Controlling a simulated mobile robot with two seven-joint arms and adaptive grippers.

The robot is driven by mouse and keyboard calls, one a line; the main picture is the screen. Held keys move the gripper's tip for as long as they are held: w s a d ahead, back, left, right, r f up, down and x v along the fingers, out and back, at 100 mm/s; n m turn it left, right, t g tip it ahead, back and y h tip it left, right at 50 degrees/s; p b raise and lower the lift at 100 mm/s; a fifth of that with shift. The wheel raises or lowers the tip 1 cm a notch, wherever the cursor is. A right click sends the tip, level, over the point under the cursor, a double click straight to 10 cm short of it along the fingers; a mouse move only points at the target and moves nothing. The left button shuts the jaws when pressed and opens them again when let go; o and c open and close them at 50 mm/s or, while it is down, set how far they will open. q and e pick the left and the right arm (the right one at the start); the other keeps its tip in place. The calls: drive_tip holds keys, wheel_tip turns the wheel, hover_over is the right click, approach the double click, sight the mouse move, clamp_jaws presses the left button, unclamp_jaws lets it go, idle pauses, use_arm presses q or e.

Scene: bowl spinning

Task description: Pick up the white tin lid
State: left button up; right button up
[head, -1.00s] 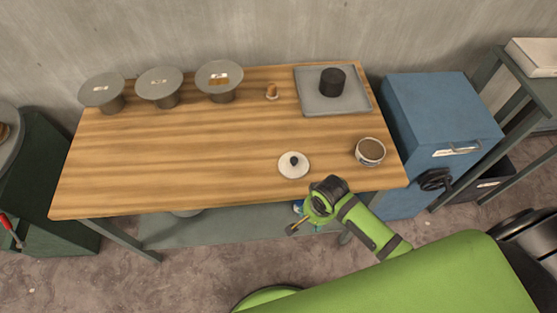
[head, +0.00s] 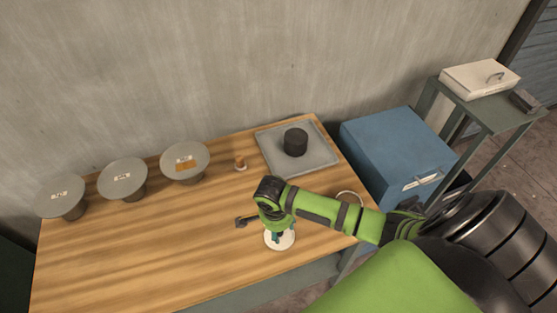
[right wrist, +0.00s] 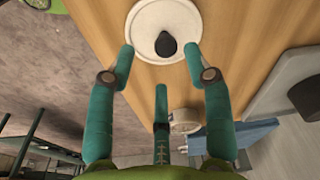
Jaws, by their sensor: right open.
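The white tin lid (head: 279,239) is a round white disc with a dark knob, lying on the wooden table (head: 130,250) near its front edge. In the right wrist view the lid (right wrist: 146,38) shows at the top, with its black knob between the fingertips. My right gripper (head: 275,232) is over the lid in the head view, partly hiding it. Its teal fingers (right wrist: 160,58) are spread apart in the right wrist view, with nothing held. Whether they touch the lid is unclear. My left gripper is not seen.
Three grey round-topped stands (head: 123,180) line the table's back left. A small orange-brown item (head: 240,162) stands beside a grey tray (head: 270,150) bearing a black cylinder (head: 295,142). A round white tin (right wrist: 184,117) is partly hidden behind my right arm. A blue cabinet (head: 390,150) stands right.

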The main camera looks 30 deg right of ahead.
sight(279, 234)
drive_tip(key=f, duration=0.3)
drive_tip(key=shift+w+d+f+p, duration=0.1)
drive_tip(key=shift+w+f+p, duration=0.1)
drive_tip(key=shift+w+p, duration=0.2)
drive_tip(key=shift+f, duration=0.35)
drive_tip(key=c, duration=1)
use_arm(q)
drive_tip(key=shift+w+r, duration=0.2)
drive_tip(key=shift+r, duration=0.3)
use_arm(e)
drive_tip(key=shift+r, duration=0.1)
